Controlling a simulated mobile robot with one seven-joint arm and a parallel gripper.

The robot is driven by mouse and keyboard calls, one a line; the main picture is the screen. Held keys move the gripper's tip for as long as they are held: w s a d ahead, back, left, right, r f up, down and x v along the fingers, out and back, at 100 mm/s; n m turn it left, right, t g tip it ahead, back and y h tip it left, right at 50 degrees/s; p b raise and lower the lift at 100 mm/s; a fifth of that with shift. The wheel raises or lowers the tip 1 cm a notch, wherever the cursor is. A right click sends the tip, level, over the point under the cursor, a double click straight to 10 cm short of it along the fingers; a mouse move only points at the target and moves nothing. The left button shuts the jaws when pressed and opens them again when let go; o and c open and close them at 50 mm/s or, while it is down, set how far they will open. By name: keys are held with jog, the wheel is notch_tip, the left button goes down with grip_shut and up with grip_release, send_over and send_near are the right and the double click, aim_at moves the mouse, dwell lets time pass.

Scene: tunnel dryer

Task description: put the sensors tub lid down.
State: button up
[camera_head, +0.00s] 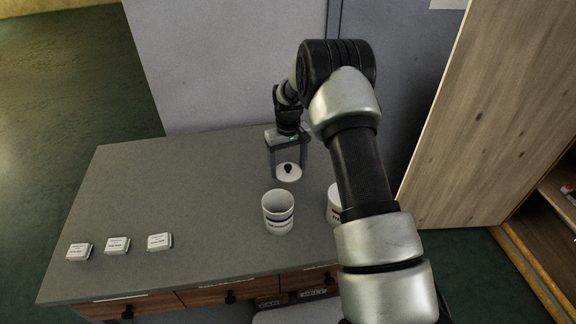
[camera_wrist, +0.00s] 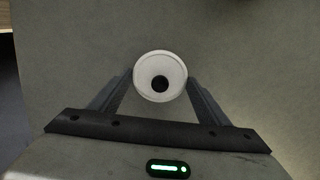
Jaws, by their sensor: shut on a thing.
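The round white lid (camera_head: 289,176) with a black knob is between the two fingers of my gripper (camera_head: 288,174), behind the open white tub. In the wrist view the lid (camera_wrist: 160,60) shows from above, with a finger at each side of its rim. My gripper (camera_wrist: 160,79) is shut on the lid. I cannot tell whether the lid touches the worktop. The white tub (camera_head: 278,210) stands upright and open, with a dark blue label band too small to read surely. A second white tub (camera_head: 333,207) is mostly hidden by my arm.
The grey worktop (camera_head: 180,195) is clear left of the lid. Several small white labelled boxes (camera_head: 118,245) stand near its front left. Drawers (camera_head: 220,294) with black knobs lie below the front edge. A grey wall is behind, and a wooden panel (camera_head: 480,120) stands at right.

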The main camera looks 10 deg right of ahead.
jog(key=o, duration=1)
jog(key=shift+f, duration=0.1)
